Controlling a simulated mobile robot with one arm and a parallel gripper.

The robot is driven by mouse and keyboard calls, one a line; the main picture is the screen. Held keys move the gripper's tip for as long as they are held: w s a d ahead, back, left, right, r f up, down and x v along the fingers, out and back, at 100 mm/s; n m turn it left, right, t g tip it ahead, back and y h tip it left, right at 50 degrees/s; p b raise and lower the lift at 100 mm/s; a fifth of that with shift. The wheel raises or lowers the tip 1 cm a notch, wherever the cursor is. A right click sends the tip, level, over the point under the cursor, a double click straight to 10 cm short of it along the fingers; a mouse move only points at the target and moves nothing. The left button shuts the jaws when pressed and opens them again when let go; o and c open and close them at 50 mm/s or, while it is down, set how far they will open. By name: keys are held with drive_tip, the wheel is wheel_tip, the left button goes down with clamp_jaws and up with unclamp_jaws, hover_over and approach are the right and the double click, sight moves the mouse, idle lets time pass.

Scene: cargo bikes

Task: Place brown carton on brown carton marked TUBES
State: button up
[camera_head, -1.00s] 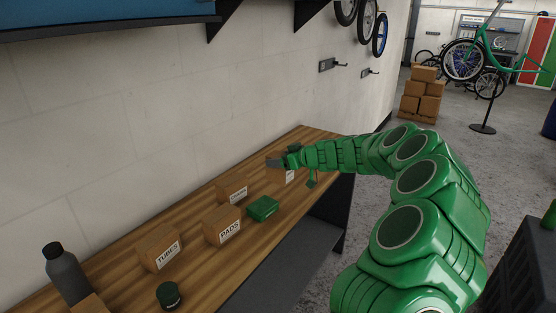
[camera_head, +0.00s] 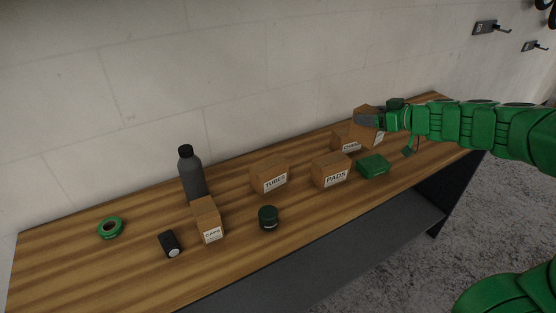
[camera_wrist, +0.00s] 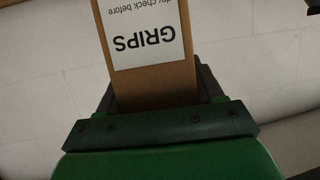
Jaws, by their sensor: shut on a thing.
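My gripper (camera_head: 375,119) is shut on a brown carton (camera_head: 370,131), held up over the far right part of the bench, behind the other cartons. In the wrist view the held carton (camera_wrist: 150,85) fills the jaws, and its white label reads GRIPS, upside down. The brown carton marked TUBES (camera_head: 268,179) stands on the bench, left of my gripper and apart from it. Its top is bare. My gripper partly covers the held carton in the head view.
Right of TUBES stand a PADS carton (camera_head: 330,169), another labelled carton (camera_head: 344,139) and a green box (camera_head: 373,166). A wall runs behind.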

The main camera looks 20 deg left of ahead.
drive_tip(key=s+a+r+n+g+y, duration=0.1)
drive_tip(key=s+a+r+n+g, duration=0.25)
drive_tip(key=s+a, duration=0.65)
drive_tip(key=s+a+r+n+g+y, duration=0.15)
drive_tip(key=s+a+n+g, duration=0.3)
drive_tip(key=s+a, duration=0.6)
drive_tip(key=shift+m+h, duration=0.25)
drive_tip(key=shift+m, duration=0.15)
drive_tip(key=shift+w+a+f, duration=1.1)
drive_tip(key=shift+w+f, duration=0.85)
drive_tip(key=shift+f, duration=0.15)
drive_tip(key=shift+w+a+f, duration=1.1)
drive_tip(key=shift+w+f, duration=0.85)
drive_tip(key=shift+f, duration=0.1)
drive_tip(key=shift+w+a+f, duration=1.1)
drive_tip(key=shift+w+f, duration=0.85)
drive_tip(key=shift+f, duration=0.15)
drive_tip(key=shift+f, duration=0.15)
drive_tip(key=o, duration=1.2)
